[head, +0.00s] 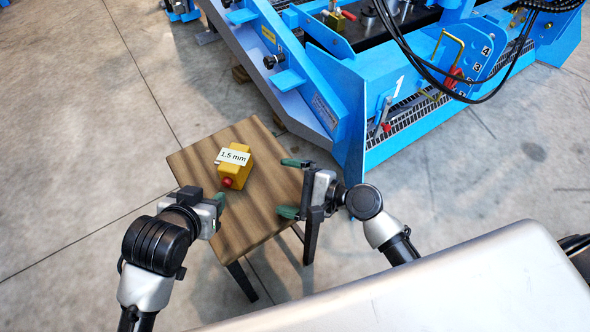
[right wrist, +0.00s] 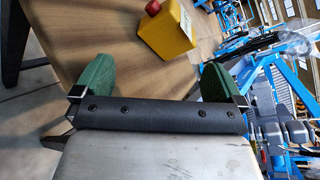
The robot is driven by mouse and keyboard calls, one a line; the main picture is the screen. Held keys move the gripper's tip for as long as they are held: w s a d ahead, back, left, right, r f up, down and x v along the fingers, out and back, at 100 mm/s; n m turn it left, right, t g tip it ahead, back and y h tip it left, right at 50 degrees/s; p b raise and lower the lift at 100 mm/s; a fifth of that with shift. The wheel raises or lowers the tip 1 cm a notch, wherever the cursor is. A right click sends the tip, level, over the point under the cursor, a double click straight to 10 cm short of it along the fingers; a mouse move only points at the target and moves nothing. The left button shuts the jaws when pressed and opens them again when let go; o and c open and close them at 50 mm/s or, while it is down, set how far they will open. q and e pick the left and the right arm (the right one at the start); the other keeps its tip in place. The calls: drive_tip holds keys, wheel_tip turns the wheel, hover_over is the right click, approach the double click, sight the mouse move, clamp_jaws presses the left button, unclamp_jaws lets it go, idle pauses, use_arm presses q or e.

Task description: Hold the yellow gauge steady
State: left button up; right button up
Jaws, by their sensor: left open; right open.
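The yellow gauge (head: 236,167) is a small yellow block with a white "1.5 mm" label and a red knob at its near end. It sits on a small wooden table (head: 265,200). My left gripper (head: 219,203) is at the table's near left edge, close to the gauge and apart from it; it is open. My right gripper (head: 290,187) is at the table's right side, open and empty, with green fingertips spread. In the right wrist view the gauge (right wrist: 168,32) lies beyond the open fingers (right wrist: 158,88), not between them.
A large blue machine (head: 340,90) with black hoses (head: 408,45) stands behind and to the right of the table. The concrete floor (head: 80,130) to the left is open. The rest of the tabletop is bare.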

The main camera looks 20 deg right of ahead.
sight(244, 160)
drive_tip(key=m, duration=0.2)
drive_tip(key=w+d+m+y, duration=0.1)
drive_tip(key=m, duration=0.1)
drive_tip(key=w+m+y, duration=0.1)
drive_tip(key=m, duration=0.1)
drive_tip(key=shift+w+d, duration=0.15)
drive_tip(key=shift+d, duration=0.1)
drive_tip(key=shift+w+d+r+m, duration=0.15)
drive_tip(key=shift+w+d+m, duration=0.15)
drive_tip(key=shift+m, duration=0.7)
drive_tip(key=shift+w+y, duration=0.15)
drive_tip(key=shift+y, duration=0.15)
drive_tip(key=shift+m, duration=0.3)
drive_tip(key=x, duration=1)
drive_tip(key=shift+w+a, duration=0.15)
drive_tip(key=shift+a, duration=0.1)
drive_tip(key=c, duration=0.8)
drive_tip(key=c, duration=0.5)
drive_tip(key=shift+o, duration=0.2)
